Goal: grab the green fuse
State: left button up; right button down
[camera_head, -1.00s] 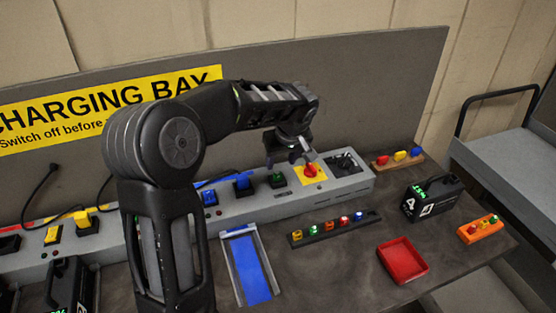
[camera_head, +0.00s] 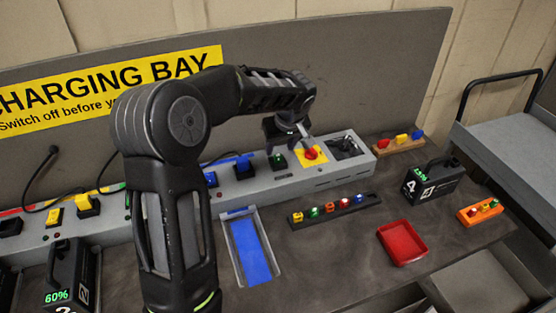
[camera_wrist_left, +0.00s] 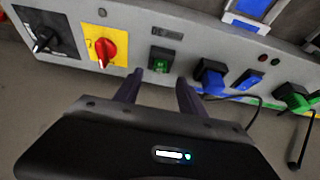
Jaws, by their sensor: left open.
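A small green fuse (camera_head: 315,212) stands in a black rail (camera_head: 368,201) on the bench, between a yellow fuse and other coloured ones. My left gripper (camera_head: 289,138) is open and points down over the grey charging panel (camera_head: 350,170), near the red knob. It is behind the fuse rail and apart from it. In the left wrist view the open fingers (camera_wrist_left: 159,80) show in front of the panel's green switch (camera_wrist_left: 161,62), with nothing visible between them. The fuse rail is not seen there. My right gripper is not in view.
A red tray (camera_head: 402,244), a battery marked 4 (camera_head: 433,184), an orange fuse holder (camera_head: 474,217) and a wooden holder (camera_head: 392,148) stand to the right. A blue-floored tray (camera_head: 250,250) lies left of the rail. Bare bench lies in front of the rail.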

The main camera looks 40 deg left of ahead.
aim_at(278, 155)
pick_arm(q)
jog(key=x, duration=0.5)
jog(key=shift+d, duration=0.1)
dwell(0.4)
grip_shut()
dwell(0.4)
